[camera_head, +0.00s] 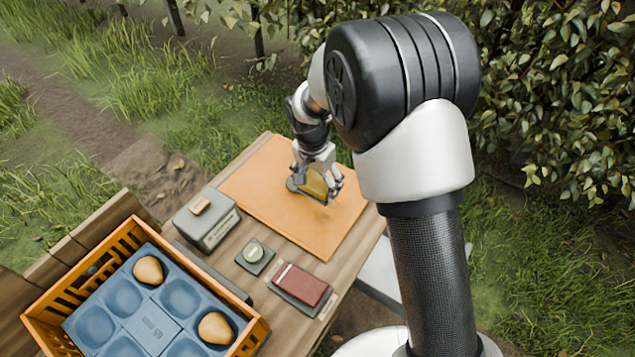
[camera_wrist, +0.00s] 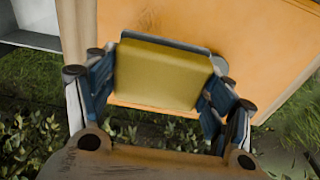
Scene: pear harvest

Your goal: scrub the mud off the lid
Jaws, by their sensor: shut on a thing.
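The orange lid (camera_head: 273,205) lies flat on the wooden table in the head view. It also fills the upper right of the wrist view (camera_wrist: 270,50), with faint brownish marks near the top edge. My gripper (camera_head: 318,183) is over the lid's middle to far part. It is shut on a yellow scrubbing block (camera_wrist: 160,75) with a grey edge, held between both fingers in the wrist view. In the head view the block (camera_head: 315,186) is partly hidden by the fingers. I cannot tell whether it touches the lid.
Left of the lid stands a grey box (camera_head: 207,228) with a wooden piece on top. An orange crate (camera_head: 38,322) holds a blue tray with two pears. Bushes stand behind.

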